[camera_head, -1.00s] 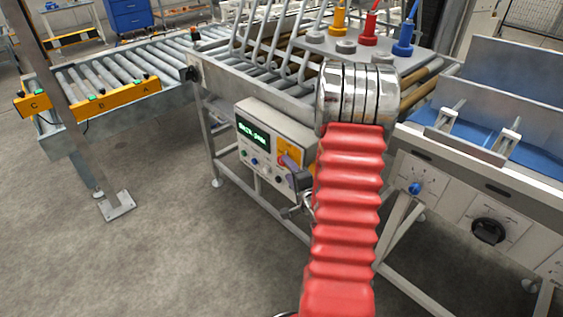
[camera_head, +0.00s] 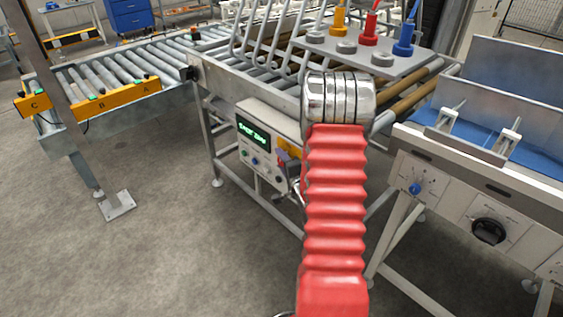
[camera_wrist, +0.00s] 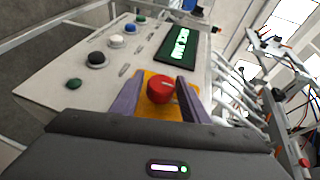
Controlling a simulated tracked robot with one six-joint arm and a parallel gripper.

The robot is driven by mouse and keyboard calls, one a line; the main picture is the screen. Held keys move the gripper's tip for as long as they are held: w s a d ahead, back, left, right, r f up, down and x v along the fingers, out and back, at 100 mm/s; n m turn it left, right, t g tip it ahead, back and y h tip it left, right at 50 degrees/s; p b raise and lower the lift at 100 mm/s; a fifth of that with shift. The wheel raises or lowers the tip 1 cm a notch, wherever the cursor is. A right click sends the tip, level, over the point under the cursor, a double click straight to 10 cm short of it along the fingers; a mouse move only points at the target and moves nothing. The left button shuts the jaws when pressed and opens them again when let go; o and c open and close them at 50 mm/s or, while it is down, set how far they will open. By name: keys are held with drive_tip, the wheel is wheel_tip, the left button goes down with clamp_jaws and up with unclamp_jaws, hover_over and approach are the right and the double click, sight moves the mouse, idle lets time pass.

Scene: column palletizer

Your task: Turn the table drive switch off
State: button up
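A red rotary knob (camera_wrist: 160,90) sits on a yellow plate (camera_wrist: 153,108) on the control box (camera_wrist: 60,88), also in the head view (camera_head: 253,161). My gripper (camera_wrist: 160,77) has purple fingers on either side of the knob, with narrow gaps showing, so it looks open around it. In the head view, my red-sleeved arm hides most of my gripper and the knob. A black knob (camera_wrist: 97,59), a white button (camera_wrist: 116,41), a blue button (camera_wrist: 130,28) and green buttons (camera_wrist: 74,84) are on the same panel. Which control is the table drive switch cannot be read.
A lit green display (camera_head: 253,135) is on the box. Roller conveyors (camera_head: 120,70) run behind and left. A separate panel at right has a blue knob (camera_head: 414,188) and a large black knob (camera_head: 488,231). Open floor lies in front left.

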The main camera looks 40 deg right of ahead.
drive_tip(key=c, duration=0.7)
drive_tip(key=shift+a, duration=0.15)
drive_tip(key=shift+c, duration=0.5)
